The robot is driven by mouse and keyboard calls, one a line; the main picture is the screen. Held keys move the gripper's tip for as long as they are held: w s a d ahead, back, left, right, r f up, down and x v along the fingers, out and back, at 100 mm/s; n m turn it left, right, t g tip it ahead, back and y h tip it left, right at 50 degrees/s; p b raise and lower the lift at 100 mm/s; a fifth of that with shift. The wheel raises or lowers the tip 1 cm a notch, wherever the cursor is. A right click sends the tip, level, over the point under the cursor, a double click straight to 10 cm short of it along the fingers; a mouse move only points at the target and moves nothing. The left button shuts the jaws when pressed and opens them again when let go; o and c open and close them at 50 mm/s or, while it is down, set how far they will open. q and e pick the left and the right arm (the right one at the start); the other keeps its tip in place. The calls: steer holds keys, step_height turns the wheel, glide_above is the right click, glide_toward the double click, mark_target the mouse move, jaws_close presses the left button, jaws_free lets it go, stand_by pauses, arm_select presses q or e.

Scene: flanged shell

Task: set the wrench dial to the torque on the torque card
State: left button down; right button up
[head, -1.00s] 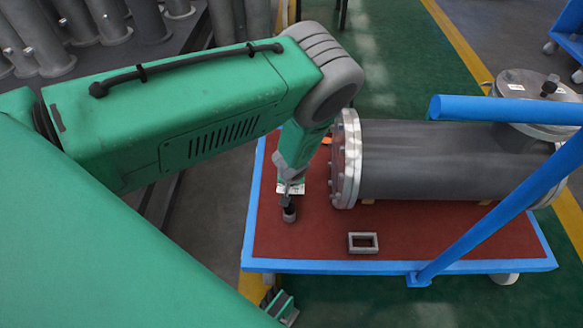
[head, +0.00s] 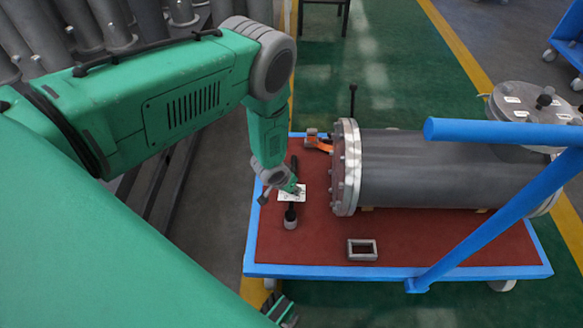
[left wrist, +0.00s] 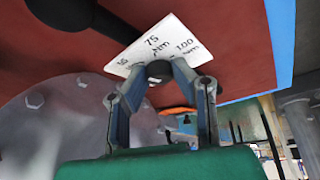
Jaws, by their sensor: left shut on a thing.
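The wrench (head: 291,213) lies on the red cart bed, left of the flanged shell (head: 420,165); its dark shaft runs away from its round grey end. A white plate (head: 284,196) shows at its middle. In the left wrist view this plate (left wrist: 172,38) reads "75 Nm" and "100 Nm", with a third figure at the left too oblique to read. My left gripper (head: 295,190) is over the plate, its fingers shut on a black round knob (left wrist: 159,70) at the plate's edge. The knob's pointing direction is not visible. No separate torque card can be made out.
An orange tool (head: 318,145) lies behind, close to the shell's bolted flange (head: 346,168). A rectangular metal frame (head: 362,250) lies at the bed's front. Blue cart rails (head: 490,222) cross the right side. The bed's front left is clear.

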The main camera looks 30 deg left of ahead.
arm_select(q)
steer(key=shift+f, duration=0.1)
steer(key=c, duration=1.3)
jaws_free()
steer(key=shift+c, duration=0.2)
steer(key=v, duration=1.1)
steer(key=shift+s+r, duration=0.2)
steer(key=shift+r, duration=0.2)
